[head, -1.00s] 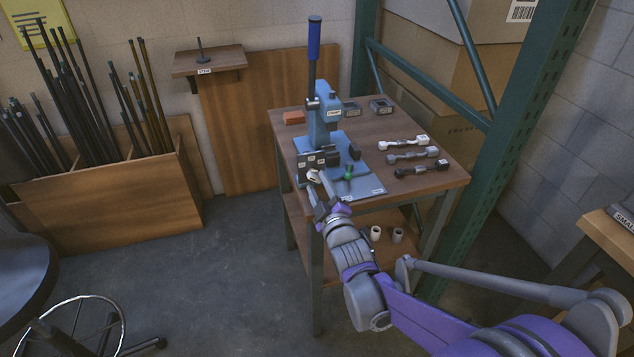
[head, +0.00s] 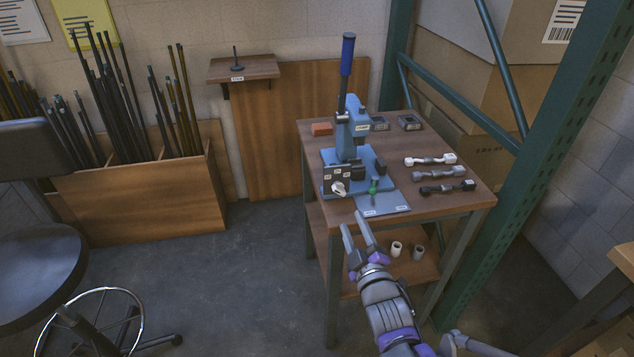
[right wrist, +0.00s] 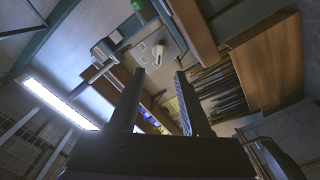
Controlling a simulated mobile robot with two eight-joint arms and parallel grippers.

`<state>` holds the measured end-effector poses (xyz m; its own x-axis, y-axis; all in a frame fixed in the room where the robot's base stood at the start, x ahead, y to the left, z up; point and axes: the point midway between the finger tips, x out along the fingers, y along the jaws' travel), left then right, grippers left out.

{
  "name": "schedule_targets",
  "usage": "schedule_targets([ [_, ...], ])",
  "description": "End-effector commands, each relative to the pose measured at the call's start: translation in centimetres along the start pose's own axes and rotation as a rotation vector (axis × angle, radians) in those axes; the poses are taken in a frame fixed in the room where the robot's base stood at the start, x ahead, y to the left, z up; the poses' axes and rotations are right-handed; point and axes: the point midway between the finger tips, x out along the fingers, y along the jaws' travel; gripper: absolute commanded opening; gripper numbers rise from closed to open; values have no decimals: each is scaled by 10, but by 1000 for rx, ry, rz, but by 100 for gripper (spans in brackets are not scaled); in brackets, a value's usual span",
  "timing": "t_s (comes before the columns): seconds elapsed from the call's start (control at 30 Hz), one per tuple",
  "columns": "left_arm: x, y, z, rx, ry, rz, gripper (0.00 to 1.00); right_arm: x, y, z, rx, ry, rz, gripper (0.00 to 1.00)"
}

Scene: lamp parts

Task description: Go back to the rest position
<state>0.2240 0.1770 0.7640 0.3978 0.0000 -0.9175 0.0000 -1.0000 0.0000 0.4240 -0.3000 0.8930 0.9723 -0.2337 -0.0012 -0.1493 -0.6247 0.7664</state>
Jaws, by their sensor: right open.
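My right gripper (head: 352,220) is open, with nothing between its fingers, just off the front edge of the worktable (head: 460,205). Its two parted fingers also show in the right wrist view (right wrist: 158,82). A blue lever press (head: 352,130) stands on the table beyond it. A small whitish part (head: 338,188) sits at the front of the press, apart from the fingers. A green-topped piece (head: 373,189) stands beside it, near a blue-grey plate (head: 383,204). My left gripper is not in view.
Several dumbbell-shaped parts (head: 440,173) lie on the table's right side. Two small cups (head: 397,249) stand on the lower shelf. A green rack post (head: 520,180) rises at the right. A stool (head: 40,270) stands at the left; the floor (head: 240,285) between is clear.

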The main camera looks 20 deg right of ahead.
Motion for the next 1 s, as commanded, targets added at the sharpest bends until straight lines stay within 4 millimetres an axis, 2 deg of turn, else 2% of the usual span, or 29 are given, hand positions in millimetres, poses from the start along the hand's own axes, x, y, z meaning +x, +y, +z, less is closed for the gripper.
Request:
schedule_targets([
  [0.17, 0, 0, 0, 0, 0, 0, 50, -1, -2, 0, 8, -6, -8, 48],
  [0.23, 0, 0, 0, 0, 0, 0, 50, -4, -8, 1, 41, -32, -43, 48],
  [0.37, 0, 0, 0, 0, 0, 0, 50, -25, -41, 5, 185, -167, -198, 48],
  [0.5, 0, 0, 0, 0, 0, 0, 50, -77, -89, 13, 385, -413, -409, 48],
  [0.6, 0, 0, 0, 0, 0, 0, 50, -119, -114, 18, 488, -584, -519, 48],
  [0.8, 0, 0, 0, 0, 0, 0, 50, -206, -144, 25, 614, -903, -670, 48],
  [0.87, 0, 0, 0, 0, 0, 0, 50, -232, -148, 26, 636, -997, -702, 48],
  [0.9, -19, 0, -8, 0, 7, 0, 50, -226, -131, 14, 637, -977, -690, 48],
  [1.0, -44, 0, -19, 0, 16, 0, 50, -224, -110, -4, 639, -965, -685, 48],
])
